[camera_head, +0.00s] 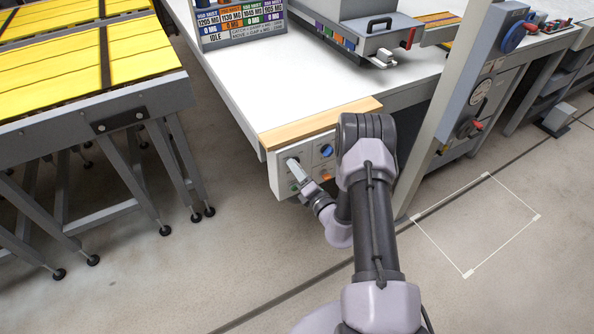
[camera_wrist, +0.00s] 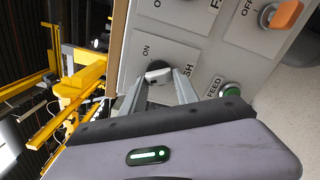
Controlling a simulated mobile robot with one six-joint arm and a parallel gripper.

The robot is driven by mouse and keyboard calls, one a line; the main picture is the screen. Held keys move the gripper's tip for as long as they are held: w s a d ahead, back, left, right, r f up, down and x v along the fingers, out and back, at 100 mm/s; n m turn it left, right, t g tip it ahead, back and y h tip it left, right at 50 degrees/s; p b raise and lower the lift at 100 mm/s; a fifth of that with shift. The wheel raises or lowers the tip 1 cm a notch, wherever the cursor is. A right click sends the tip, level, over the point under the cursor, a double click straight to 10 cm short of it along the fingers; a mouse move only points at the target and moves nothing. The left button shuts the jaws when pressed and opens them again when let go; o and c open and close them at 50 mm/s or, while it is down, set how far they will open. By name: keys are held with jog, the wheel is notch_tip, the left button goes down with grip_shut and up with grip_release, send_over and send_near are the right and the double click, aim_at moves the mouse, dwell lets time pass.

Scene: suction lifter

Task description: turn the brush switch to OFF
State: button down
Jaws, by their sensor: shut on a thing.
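The brush switch (camera_wrist: 157,70) is a small round knob with a pale face on the light grey control panel (camera_wrist: 208,52). The word ON stands beside it, and a label partly hidden by my finger ends in "SH". My gripper (camera_wrist: 160,83) has a finger on each side of the knob and is shut on it. The fingers cover part of the knob, so its exact pointer direction is hard to tell. In the head view my gripper (camera_head: 294,165) reaches the left part of the panel (camera_head: 279,178) under the table edge, hiding the knob.
The panel also carries a blue knob (camera_head: 327,150), an orange switch (camera_wrist: 284,14) and a green button (camera_wrist: 229,90) by FEED, close to my fingers. A wooden strip (camera_head: 310,126) edges the white table above. A yellow-topped rack (camera_head: 80,75) stands left; open floor lies between.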

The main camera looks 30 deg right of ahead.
jog(key=shift+f+n, duration=0.15)
jog(key=shift+n, duration=1.35)
jog(key=shift+b, duration=0.3)
jog(key=c, duration=1)
grip_release()
jog(key=shift+o, duration=0.2)
jog(key=s+p, duration=0.2)
jog(key=s, duration=1.5)
jog(key=shift+s+d+p, duration=0.25)
jog(key=shift+d+p, duration=0.1)
jog(key=shift+p, duration=0.05)
